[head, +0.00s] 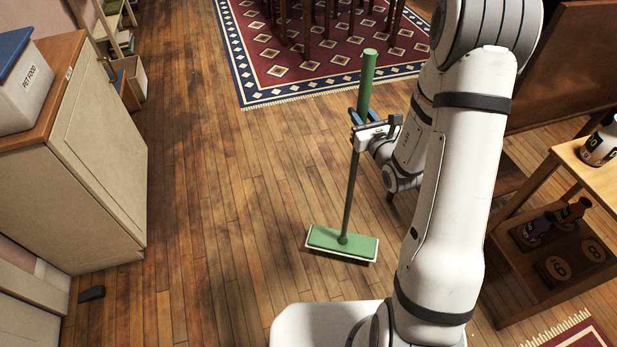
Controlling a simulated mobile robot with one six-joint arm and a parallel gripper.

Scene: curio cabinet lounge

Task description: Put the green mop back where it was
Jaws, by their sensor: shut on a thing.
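The green mop (345,241) is in the middle of the head view, nearly upright and leaning slightly, with a green handle grip on top, a dark thin shaft and a flat green head with a pale lower edge. My gripper (362,126) is shut around the mop's handle, near the lower part of the green grip. The mop head is close to the wooden floor; I cannot tell whether it touches. My arm covers the area to the right of the mop.
A pale cabinet (100,160) stands at left with a pet food bin (22,85) on top. A patterned rug (262,72) with furniture legs lies at the back. The floor (215,215) between cabinet and mop is mostly clear.

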